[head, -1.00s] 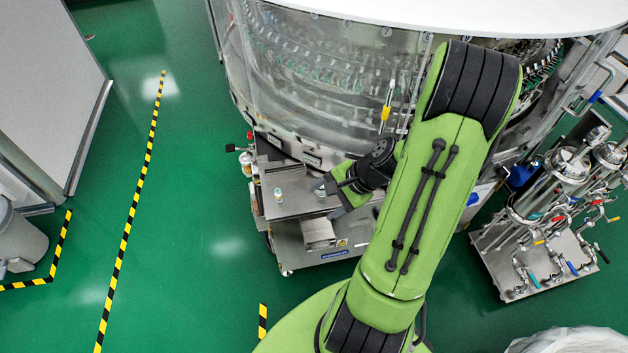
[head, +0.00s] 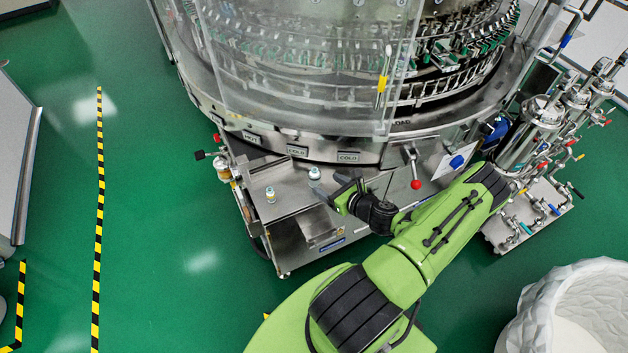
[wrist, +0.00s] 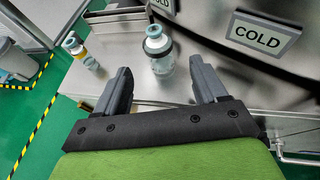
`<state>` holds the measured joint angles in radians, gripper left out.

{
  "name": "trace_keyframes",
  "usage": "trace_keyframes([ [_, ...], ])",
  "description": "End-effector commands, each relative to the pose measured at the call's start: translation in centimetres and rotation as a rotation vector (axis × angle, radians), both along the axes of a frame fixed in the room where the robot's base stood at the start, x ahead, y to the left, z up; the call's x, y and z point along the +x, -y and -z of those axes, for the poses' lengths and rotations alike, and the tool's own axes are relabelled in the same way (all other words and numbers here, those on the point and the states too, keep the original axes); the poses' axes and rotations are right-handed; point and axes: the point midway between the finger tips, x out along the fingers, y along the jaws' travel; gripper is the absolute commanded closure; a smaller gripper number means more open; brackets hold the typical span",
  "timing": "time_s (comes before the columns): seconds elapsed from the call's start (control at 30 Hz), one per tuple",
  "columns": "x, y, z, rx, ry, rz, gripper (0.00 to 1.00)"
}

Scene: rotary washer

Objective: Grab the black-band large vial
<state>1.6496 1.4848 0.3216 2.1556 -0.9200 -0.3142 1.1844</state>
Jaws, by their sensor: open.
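A clear vial with a pale blue-grey cap and a dark band (wrist: 159,50) stands upright on the steel table; it also shows in the head view (head: 315,174). A second vial with a yellow band (wrist: 80,52) stands on the same table to its left, and also shows in the head view (head: 270,195). My gripper (wrist: 162,82) is open and empty. In the wrist view the dark-banded vial appears between and just beyond the fingertips, apart from both. In the head view my gripper (head: 328,190) is close beside that vial, on its right.
The steel table (head: 290,205) adjoins the round washer (head: 300,130), whose wall bears a COLD sign (wrist: 262,34) close to my right finger. A red-knobbed lever (head: 415,183) stands right of my wrist. Green floor (head: 180,230) is clear on the left.

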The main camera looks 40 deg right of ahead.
Motion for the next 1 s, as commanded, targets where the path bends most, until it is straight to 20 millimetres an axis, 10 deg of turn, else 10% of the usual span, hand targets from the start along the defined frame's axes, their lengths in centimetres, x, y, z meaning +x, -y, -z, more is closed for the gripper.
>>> trace_keyframes([
  [0.6, 5.7, 0.2, 2.1, -0.001, -0.001, 0.000, 0.29],
  [1.0, 5.7, 0.2, 2.1, -0.001, -0.001, 0.000, 0.88],
])
